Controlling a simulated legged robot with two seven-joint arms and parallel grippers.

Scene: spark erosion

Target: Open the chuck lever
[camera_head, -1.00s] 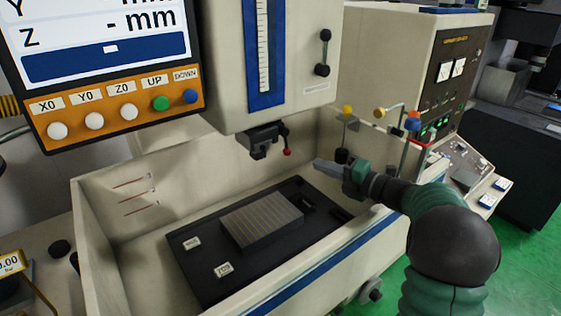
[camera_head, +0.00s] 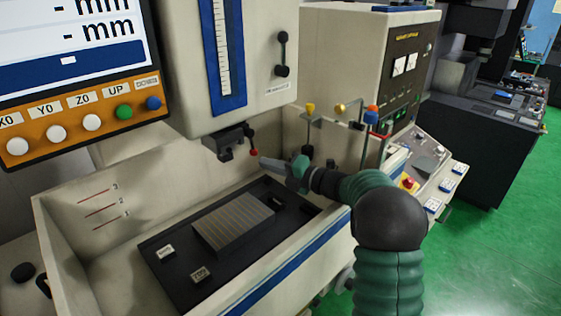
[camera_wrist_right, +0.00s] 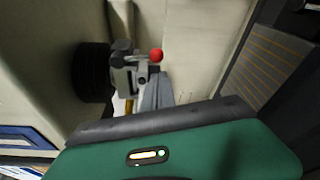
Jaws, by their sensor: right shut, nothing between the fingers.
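The dark chuck (camera_head: 226,143) hangs under the machine head. Its chuck lever (camera_head: 251,141) points down and ends in a red ball (camera_head: 253,152). The right wrist view shows the chuck (camera_wrist_right: 123,75), with the lever (camera_wrist_right: 138,57) and its red ball (camera_wrist_right: 156,55) sticking out sideways. My right gripper (camera_head: 264,163) is shut and empty, its tips just right of and slightly below the ball in the head view. In the right wrist view its grey fingers (camera_wrist_right: 155,92) show just below the ball. I cannot tell whether they touch it. My left gripper is not in view.
Below lies the open work tank (camera_head: 100,262) with a black plate and a ribbed block (camera_head: 234,222). Thin posts with coloured knobs (camera_head: 310,108) stand behind my right gripper. A control panel (camera_head: 75,122) is at the left, a cabinet (camera_head: 385,50) at the back right.

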